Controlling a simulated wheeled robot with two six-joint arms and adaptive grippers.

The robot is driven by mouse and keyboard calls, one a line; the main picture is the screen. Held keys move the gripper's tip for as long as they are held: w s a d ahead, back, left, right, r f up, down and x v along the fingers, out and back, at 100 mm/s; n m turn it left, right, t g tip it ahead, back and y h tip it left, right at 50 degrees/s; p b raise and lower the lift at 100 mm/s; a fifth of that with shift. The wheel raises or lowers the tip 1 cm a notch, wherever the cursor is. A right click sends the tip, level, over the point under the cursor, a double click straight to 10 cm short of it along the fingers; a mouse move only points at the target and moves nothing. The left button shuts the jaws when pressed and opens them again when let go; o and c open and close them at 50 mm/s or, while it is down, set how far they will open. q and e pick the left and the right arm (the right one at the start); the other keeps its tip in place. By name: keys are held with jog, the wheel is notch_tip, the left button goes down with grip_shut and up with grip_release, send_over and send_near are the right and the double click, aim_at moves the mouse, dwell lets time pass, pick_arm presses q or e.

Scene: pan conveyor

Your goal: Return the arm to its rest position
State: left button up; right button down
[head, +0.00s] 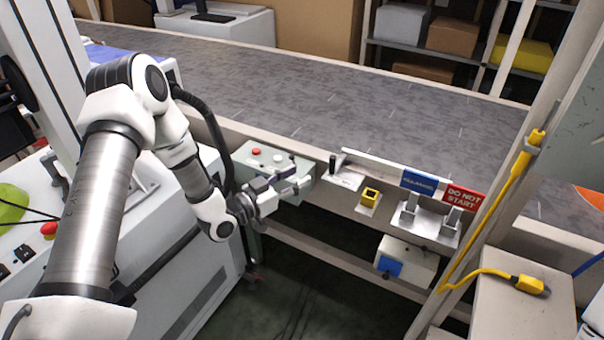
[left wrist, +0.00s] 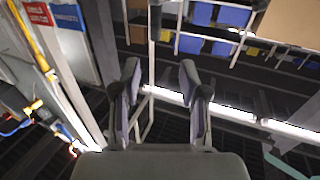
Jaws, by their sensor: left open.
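My left arm comes in from the left in the head view. My left gripper (head: 285,184) is in front of the conveyor's near side, by a pale control box (head: 268,157) with a red button. In the left wrist view its two fingers (left wrist: 160,95) stand apart with nothing between them, so it is open and empty. My right gripper is in neither view.
The grey conveyor belt (head: 330,105) runs across behind the arm. Blue and red signs (head: 464,198) stand on its near edge, also seen in the left wrist view (left wrist: 68,15). A yellow cable (head: 478,235) hangs on a post at right. Dark floor (head: 330,285) lies below, clear.

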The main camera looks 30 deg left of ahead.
pick_arm(q)
jog(key=shift+f, duration=0.1)
jog(key=s+d+f+g+y+p, duration=0.1)
jog(key=s+d+f+g, duration=0.35)
jog(key=s+f, duration=0.35)
jog(key=s+d+f+g+y, duration=0.1)
jog(key=s+d+f+g, duration=0.3)
jog(key=s+d+f, duration=0.45)
jog(key=s+a+f+n+g+y, duration=0.2)
jog(key=s+a+f+g, duration=0.1)
jog(key=s, duration=0.5)
jog(key=s+a+f+n+g+y, duration=0.2)
jog(key=s+a+f+g, duration=0.1)
jog(key=s, duration=0.6)
jog(key=shift+s+a+f+n+g+y, duration=0.2)
jog(key=shift+a+n+g+y, duration=0.2)
jog(key=shift+a+g, duration=0.55)
jog(key=shift+d, duration=0.15)
